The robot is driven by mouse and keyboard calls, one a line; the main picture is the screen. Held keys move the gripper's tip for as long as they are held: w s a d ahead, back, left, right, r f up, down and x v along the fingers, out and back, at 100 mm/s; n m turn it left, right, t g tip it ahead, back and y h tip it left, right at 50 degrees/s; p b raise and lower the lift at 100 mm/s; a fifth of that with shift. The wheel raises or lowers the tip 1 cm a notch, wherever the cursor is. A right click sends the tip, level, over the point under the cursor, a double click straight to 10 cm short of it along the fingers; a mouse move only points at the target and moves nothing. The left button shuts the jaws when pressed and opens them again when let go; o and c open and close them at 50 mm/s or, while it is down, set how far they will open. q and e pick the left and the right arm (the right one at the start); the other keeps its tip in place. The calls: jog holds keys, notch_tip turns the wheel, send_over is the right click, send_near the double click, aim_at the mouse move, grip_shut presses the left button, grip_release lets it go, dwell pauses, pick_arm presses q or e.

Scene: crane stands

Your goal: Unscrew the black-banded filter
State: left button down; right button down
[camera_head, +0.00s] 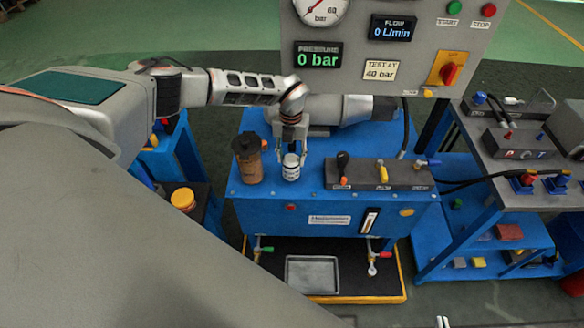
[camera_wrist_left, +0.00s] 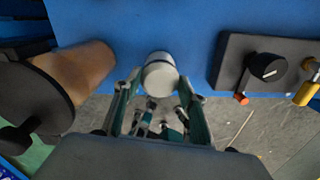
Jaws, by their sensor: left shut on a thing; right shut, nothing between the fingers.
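The black-banded filter (camera_head: 291,168) is a small white canister with a dark band, upright on the blue power unit's top (camera_head: 250,196). My left gripper (camera_head: 291,150) points down over it from above, its fingers shut on its upper part. In the left wrist view the filter (camera_wrist_left: 160,76) shows its pale end and a thin dark band, between the fingertips of my left gripper (camera_wrist_left: 158,100). Whether its lower end is loose cannot be told. My right gripper is not seen.
A brown cylinder with a black cap (camera_head: 249,165) stands close left of the filter. A dark valve block (camera_head: 375,174) with levers is to the right. A gauge panel (camera_head: 385,45) reading 0 bar rises behind. A metal tray (camera_head: 312,273) lies below in front.

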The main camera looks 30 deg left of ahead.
pick_arm(q)
jog(key=shift+n, duration=0.4)
jog(key=n, duration=0.4)
jog(key=shift+n, duration=0.4)
jog(key=n, duration=0.5)
jog(key=n, duration=0.5)
dwell(0.4)
jog(key=shift+n, duration=0.3)
